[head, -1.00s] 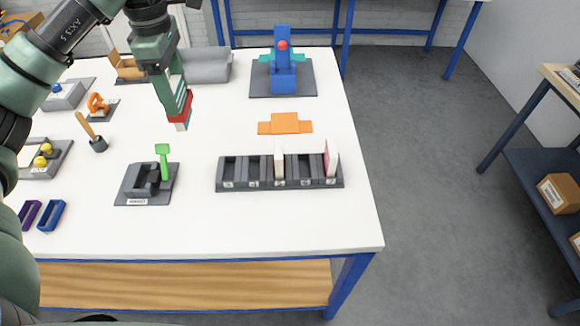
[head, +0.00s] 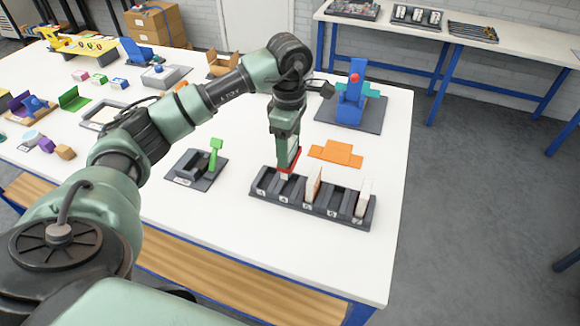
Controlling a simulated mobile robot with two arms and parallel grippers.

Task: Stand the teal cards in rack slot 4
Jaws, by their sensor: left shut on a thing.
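The dark rack (head: 340,217) lies near the table's front right, with a row of upright slots and small number labels too small to read surely. My left gripper (head: 287,172) points down over the rack's left part, at about the second slot from the left. My right gripper is out of view.
A pale card (head: 314,184) stands in the rack's middle slot, another (head: 362,198) in the rightmost. A dark stand with a green handle (head: 215,152) is left of the rack. An orange flat piece (head: 338,152) and a blue fixture (head: 351,100) lie behind it.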

